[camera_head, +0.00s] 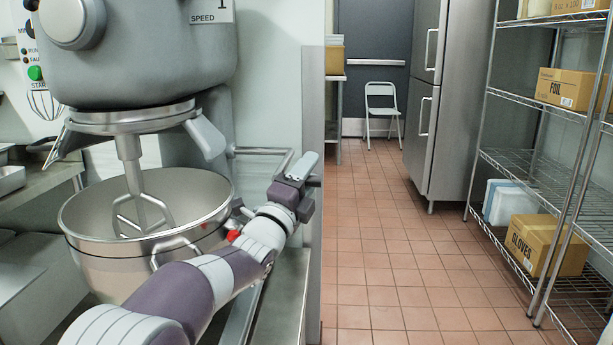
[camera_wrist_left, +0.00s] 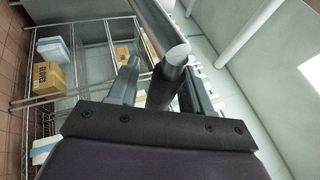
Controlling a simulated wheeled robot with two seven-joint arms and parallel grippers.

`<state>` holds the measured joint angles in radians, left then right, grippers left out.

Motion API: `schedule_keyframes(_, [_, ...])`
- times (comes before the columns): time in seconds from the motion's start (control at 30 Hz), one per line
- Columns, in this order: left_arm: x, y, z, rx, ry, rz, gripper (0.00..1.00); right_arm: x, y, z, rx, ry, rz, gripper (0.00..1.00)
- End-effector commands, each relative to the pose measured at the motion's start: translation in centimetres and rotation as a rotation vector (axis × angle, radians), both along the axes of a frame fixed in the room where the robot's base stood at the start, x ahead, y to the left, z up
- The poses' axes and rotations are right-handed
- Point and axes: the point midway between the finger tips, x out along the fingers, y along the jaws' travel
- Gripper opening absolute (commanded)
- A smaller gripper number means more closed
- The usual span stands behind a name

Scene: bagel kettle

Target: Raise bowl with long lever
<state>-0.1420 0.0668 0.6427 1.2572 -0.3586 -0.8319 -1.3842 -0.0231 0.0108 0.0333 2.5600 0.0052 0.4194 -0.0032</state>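The large steel bowl (camera_head: 150,225) sits under the grey mixer head (camera_head: 140,50), with the beater (camera_head: 140,200) hanging into it. The long lever (camera_head: 258,151) is a metal bar at the mixer's right side, bent near its outer end. My left gripper (camera_head: 301,168) is at that outer end. In the left wrist view the lever (camera_wrist_left: 168,72) shows between the two fingers of my left gripper (camera_wrist_left: 160,85). A gap shows between the lever and the left finger, so the gripper looks open around it. Contact with the right finger is unclear. My right gripper is in neither view.
A steel counter (camera_head: 30,185) stands at the left. A wire shelf (camera_head: 545,175) with boxes stands at the right, beside a steel fridge (camera_head: 440,95). A folding chair (camera_head: 381,100) is at the back. The tiled floor between is clear.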

Motion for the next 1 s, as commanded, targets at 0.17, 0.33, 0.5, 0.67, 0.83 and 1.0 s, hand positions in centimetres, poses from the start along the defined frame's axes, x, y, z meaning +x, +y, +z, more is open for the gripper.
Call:
schedule_keyframes(0.17, [-1.1, 0.5, -0.4, 0.000, 0.001, 0.000, 0.49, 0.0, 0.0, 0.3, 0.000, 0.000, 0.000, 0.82])
schedule_keyframes(0.33, [-4.2, 2.0, -0.9, 0.001, -0.002, 0.002, 0.49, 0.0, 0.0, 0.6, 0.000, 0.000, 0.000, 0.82])
schedule_keyframes(0.5, [-7.8, 3.6, -1.0, 0.000, 0.000, 0.002, 0.49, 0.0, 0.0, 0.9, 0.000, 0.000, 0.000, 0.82])
schedule_keyframes(0.67, [-11.1, 5.1, -1.0, 0.001, 0.001, 0.003, 0.49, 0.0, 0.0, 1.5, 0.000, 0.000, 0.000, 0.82])
schedule_keyframes(0.83, [-12.8, 5.9, -1.1, 0.001, 0.001, 0.002, 0.49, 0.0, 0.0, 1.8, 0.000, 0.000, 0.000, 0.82])
schedule_keyframes(1.0, [-13.5, 6.1, -1.2, 0.000, 0.000, 0.000, 0.49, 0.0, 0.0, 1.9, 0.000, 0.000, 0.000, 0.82])
